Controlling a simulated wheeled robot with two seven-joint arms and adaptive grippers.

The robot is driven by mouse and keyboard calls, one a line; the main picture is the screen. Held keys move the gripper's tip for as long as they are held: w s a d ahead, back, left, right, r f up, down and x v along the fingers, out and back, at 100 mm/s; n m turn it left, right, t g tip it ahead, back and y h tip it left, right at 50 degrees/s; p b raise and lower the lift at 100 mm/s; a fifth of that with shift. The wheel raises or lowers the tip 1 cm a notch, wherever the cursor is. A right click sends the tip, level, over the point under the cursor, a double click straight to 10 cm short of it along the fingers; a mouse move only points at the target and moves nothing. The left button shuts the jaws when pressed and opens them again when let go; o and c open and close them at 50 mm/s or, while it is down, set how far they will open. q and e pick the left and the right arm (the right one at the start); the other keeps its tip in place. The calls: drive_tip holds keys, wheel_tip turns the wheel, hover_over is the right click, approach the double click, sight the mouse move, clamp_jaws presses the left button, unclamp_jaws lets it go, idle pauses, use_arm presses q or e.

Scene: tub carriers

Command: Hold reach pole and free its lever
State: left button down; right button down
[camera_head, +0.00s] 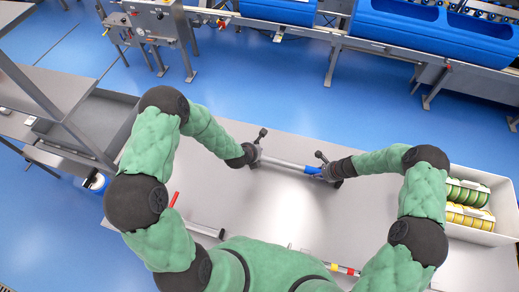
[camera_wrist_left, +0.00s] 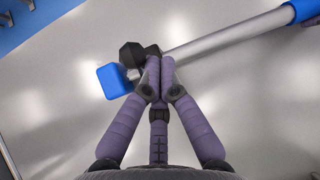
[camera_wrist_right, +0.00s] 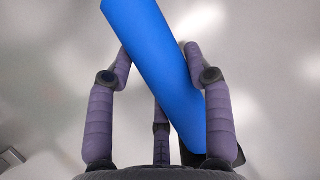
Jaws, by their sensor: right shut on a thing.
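The reach pole lies across the pale bench top in the head view, with a silver tube (camera_head: 283,163) and a blue sleeve (camera_head: 311,170) toward its right. In the left wrist view its silver tube (camera_wrist_left: 222,38) runs to a blue end block (camera_wrist_left: 112,80), with a black lever knob (camera_wrist_left: 136,54) beside it. My left gripper (camera_wrist_left: 160,62) has its fingers together at the knob and tube; whether they touch is unclear. My right gripper (camera_wrist_right: 158,60) is shut around the blue sleeve, which also fills the middle of the right wrist view (camera_wrist_right: 150,45).
A white bin (camera_head: 482,236) with green and yellow rolls stands at the bench's right. A grey tube (camera_head: 205,230) and a red-ended stick (camera_head: 174,199) lie near my body. Blue-topped machinery (camera_head: 435,35) stands behind the bench. Bench surface around the pole is clear.

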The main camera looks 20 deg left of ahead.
use_arm(q)
drive_tip(key=shift+w+a+r, duration=0.25)
drive_tip(key=shift+w+a, duration=0.05)
drive_tip(key=shift+a, duration=0.05)
use_arm(e)
drive_tip(key=shift+f, duration=0.1)
drive_tip(key=shift+s, duration=0.1)
use_arm(q)
drive_tip(key=s+a+r, duration=0.1)
drive_tip(key=s+a, duration=0.6)
idle(0.3)
use_arm(e)
drive_tip(key=shift+c, duration=2.1)
unclamp_jaws()
drive_tip(key=shift+d+r, duration=0.1)
drive_tip(key=shift+r, duration=0.1)
